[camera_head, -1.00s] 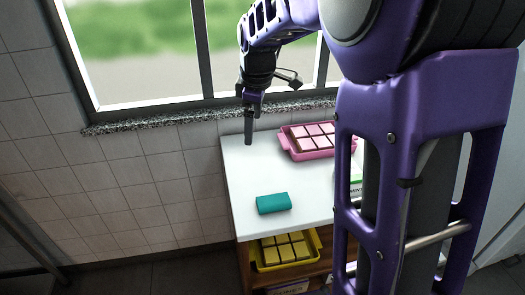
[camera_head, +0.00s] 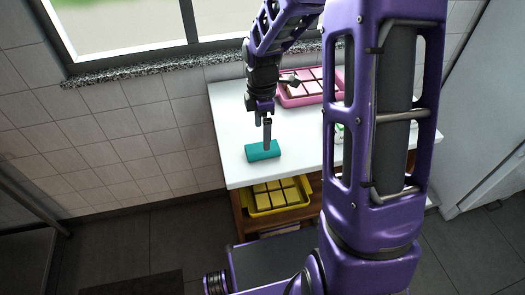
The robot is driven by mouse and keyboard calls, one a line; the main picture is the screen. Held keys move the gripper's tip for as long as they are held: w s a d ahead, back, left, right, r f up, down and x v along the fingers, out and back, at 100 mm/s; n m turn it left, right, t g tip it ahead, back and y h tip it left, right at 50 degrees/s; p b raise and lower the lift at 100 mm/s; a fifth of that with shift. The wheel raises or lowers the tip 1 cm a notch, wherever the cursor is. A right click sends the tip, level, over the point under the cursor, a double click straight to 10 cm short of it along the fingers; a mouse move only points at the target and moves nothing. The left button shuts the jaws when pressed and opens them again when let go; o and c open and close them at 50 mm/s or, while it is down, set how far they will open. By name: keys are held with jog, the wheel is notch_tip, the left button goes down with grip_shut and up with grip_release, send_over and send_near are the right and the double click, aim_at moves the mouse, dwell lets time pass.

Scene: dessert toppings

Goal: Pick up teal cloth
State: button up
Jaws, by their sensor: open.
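The teal cloth (camera_head: 257,152) is a small folded or rolled bundle. It lies on the white counter top (camera_head: 228,120), near its front left corner. My gripper (camera_head: 267,143) points down at the cloth, with its fingers in front of or at the cloth's right half. The gripper is open; only one finger shows clearly, as the view is nearly side-on. I cannot tell whether the fingers straddle the cloth or touch it.
A pink tray (camera_head: 299,99) with pink blocks stands at the back of the counter. A yellow tray (camera_head: 250,204) with yellow blocks sits on the shelf below. A small green and white item (camera_head: 339,131) is partly hidden behind my arm. A window and tiled wall lie behind.

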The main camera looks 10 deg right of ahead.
jog(key=shift+s+f, duration=0.15)
jog(key=shift+f, duration=2.9)
jog(key=shift+c, duration=0.3)
jog(key=c, duration=1.3)
notch_tip(320, 180, up, 10)
jog(key=shift+p, duration=0.3)
